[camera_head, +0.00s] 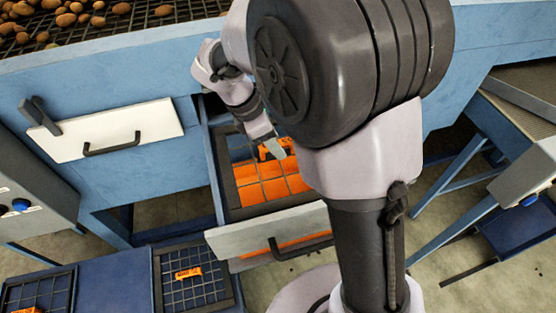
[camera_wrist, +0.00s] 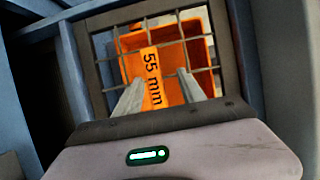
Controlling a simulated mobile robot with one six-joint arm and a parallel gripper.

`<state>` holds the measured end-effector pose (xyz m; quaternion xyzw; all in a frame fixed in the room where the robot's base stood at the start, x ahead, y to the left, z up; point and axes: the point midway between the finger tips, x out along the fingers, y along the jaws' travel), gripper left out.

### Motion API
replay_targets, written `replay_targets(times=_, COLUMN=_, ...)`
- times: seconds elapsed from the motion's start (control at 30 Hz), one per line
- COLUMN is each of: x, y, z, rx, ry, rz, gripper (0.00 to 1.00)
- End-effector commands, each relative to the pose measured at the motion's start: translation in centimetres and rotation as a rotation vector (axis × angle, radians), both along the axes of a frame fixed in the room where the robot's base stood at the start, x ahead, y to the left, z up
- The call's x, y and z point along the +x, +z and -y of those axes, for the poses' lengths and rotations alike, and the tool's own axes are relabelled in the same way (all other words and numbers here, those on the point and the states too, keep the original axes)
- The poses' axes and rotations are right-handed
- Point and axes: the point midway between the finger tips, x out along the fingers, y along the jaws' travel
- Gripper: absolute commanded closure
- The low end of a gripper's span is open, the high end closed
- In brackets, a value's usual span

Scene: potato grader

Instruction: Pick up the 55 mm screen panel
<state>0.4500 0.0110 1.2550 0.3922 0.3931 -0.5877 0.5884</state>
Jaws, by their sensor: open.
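The 55 mm screen panel is a dark-framed wire grid with an orange tag (camera_wrist: 152,76) reading "55 mm". It lies in an open drawer, and its dark frame (camera_wrist: 85,75) fills most of the wrist view. In the head view the panel (camera_head: 238,196) shows over orange, partly hidden by my arm. My gripper (camera_wrist: 160,88) is open, its two fingers over the grid on either side of the tag's lower end. In the head view the gripper (camera_head: 275,150) is at the panel's far side. I cannot tell whether the fingers touch the wires.
The open drawer (camera_head: 265,232) has a pale front and dark handle. An orange bin (camera_wrist: 200,50) shows beneath the grid. A closed drawer (camera_head: 110,130) is at left. Two other grid panels (camera_head: 212,290) (camera_head: 62,292) lie on a blue surface at lower left. Potatoes (camera_head: 60,18) are at top left.

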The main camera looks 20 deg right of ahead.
Motion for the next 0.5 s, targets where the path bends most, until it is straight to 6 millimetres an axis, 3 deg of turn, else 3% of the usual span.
replay_targets(times=0.23, x=-0.2, y=-4.3, z=2.0, rx=0.0, ry=-0.002, rz=-0.002, gripper=0.53)
replay_targets(times=0.5, x=-0.1, y=-4.6, z=2.2, rx=0.001, ry=-0.001, rz=-0.001, gripper=0.53)
